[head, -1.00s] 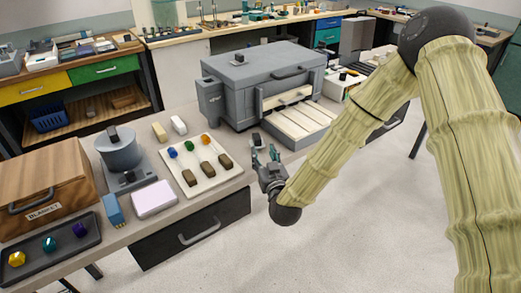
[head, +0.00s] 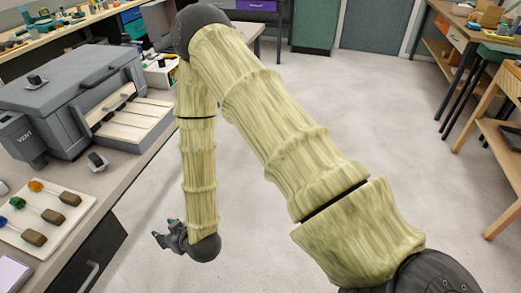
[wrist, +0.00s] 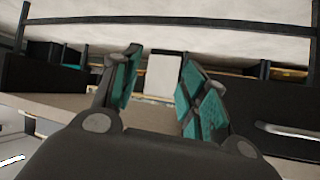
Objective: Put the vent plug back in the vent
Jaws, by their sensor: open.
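A small grey block with a dark top, which looks like the vent plug (head: 97,161), sits on the bench top near its front edge, in front of the grey furnace (head: 75,95). The box labelled VENT (head: 22,140) is on the furnace's left side; its opening cannot be made out. My gripper (head: 158,238) hangs in front of the bench, over the floor, below and right of the plug in the picture and apart from it. In the wrist view my gripper (wrist: 157,85) shows two spread fingers with teal pads and nothing held between them. I cannot identify the plug in the wrist view.
A white board (head: 45,222) with several coloured-tip rods lies on the bench to the left. Pale slabs (head: 135,122) stick out of the furnace front. A dark drawer with a handle (head: 90,265) is under the bench edge. Open floor (head: 300,120) lies to the right.

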